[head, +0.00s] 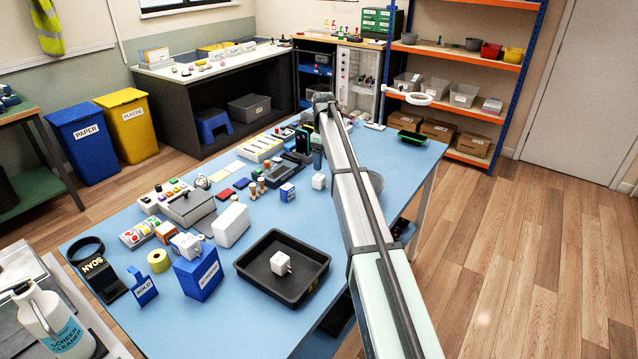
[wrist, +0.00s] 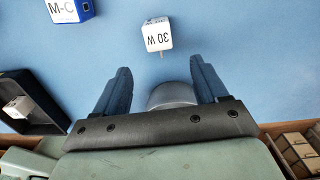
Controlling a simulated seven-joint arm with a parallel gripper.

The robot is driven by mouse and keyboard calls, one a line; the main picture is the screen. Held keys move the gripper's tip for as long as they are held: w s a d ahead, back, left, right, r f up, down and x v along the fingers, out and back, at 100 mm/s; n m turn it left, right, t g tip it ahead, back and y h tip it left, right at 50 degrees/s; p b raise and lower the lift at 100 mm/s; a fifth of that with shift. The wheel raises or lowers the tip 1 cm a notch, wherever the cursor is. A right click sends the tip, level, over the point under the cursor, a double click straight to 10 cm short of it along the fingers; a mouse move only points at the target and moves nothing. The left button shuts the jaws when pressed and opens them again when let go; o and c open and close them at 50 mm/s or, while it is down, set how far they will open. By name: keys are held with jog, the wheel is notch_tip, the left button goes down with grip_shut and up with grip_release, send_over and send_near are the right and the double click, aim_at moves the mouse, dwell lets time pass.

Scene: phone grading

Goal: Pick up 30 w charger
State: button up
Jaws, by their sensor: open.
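In the head view a white cube (head: 319,181), which appears to be this charger, stands just left of my arm. My gripper (wrist: 160,72) is open and empty, its two blue-grey fingers apart. The charger shows beyond the fingertips, roughly in line with the gap and not between them. In the head view my arm reaches over the table; the fingers are hard to make out there.
A black tray (head: 250,271) holds another white charger (head: 281,263). A blue box marked "M-C" (wrist: 68,10) stands left of the 30 W charger. A grey rounded thing (wrist: 172,94) shows between my fingers, partly hidden. Bare table surrounds the 30 W charger.

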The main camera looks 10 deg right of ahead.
aim_at(321, 177)
notch_tip(321, 177, down, 4)
jog(key=shift+f, duration=0.25)
jog(key=shift+w+a+f, duration=0.1)
jog(key=shift+a+f, duration=0.1)
jog(key=shift+f, duration=1.15)
jog(key=shift+w+a+f, duration=0.1)
jog(key=shift+a+f, duration=0.05)
jog(key=shift+f, duration=1.15)
jog(key=shift+c, duration=0.3)
jog(key=c, duration=1)
